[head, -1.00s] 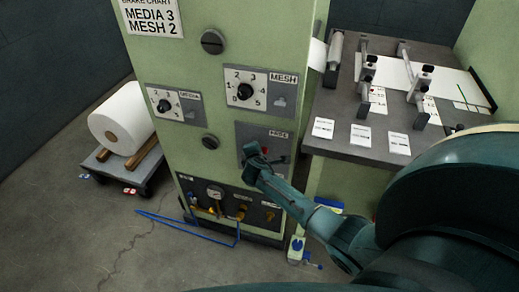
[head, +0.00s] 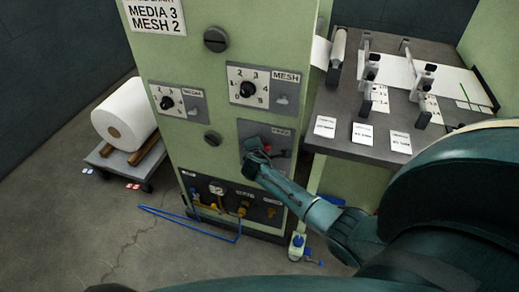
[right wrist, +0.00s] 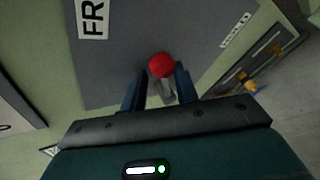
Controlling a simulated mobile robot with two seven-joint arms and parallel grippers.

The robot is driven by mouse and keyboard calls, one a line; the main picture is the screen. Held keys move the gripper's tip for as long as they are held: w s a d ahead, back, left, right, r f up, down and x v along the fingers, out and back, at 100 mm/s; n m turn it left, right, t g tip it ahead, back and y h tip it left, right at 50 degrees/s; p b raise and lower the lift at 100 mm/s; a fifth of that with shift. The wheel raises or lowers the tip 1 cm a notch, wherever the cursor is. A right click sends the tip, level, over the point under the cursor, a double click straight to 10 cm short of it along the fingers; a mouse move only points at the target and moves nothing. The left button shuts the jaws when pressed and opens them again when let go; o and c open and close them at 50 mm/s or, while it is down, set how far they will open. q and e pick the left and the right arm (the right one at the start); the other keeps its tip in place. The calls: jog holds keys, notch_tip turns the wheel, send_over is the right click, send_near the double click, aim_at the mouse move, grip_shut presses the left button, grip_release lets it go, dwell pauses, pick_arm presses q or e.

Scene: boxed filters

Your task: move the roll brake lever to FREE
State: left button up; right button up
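The roll brake lever has a red knob (right wrist: 161,66) and a short grey shaft (right wrist: 168,92). It stands on a grey panel (right wrist: 120,60) low on the green cabinet. A white label (right wrist: 93,18) reading "FR", cut off by the frame edge, is at its upper left. A smaller label (right wrist: 235,30), too small to read, is at its right. My right gripper (right wrist: 159,82) is open, with one finger on each side of the lever. In the head view my right gripper (head: 254,158) is at the panel and partly hides the lever. My left gripper is not in view.
Selector knobs for media (head: 167,103) and mesh (head: 247,89) sit above the brake panel. Below it is a dark panel (head: 228,199) with a gauge, valves and a blue hose (head: 185,227). A grey worktable (head: 350,142) stands to the right, a white roll (head: 124,114) to the left.

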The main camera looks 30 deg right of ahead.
jog(key=p+v, duration=0.2)
jog(key=v, duration=1.1)
jog(key=shift+s, duration=0.1)
jog(key=s+a+r+m+g+y, duration=0.3)
jog(key=s+m, duration=0.4)
jog(key=s, duration=0.6)
jog(key=s+a+r+m+g+y, duration=0.1)
jog(key=s+a+m+g+y, duration=0.45)
jog(key=s, duration=0.75)
jog(key=w+a+f+t+y, duration=0.1)
jog(key=w+a+f+t, duration=0.4)
jog(key=f+t, duration=0.3)
jog(key=shift+w+a+m+t+y, duration=0.2)
jog(key=shift+w+m+t+y, duration=0.15)
jog(key=shift+w+t, duration=0.35)
jog(key=shift+s, duration=0.1)
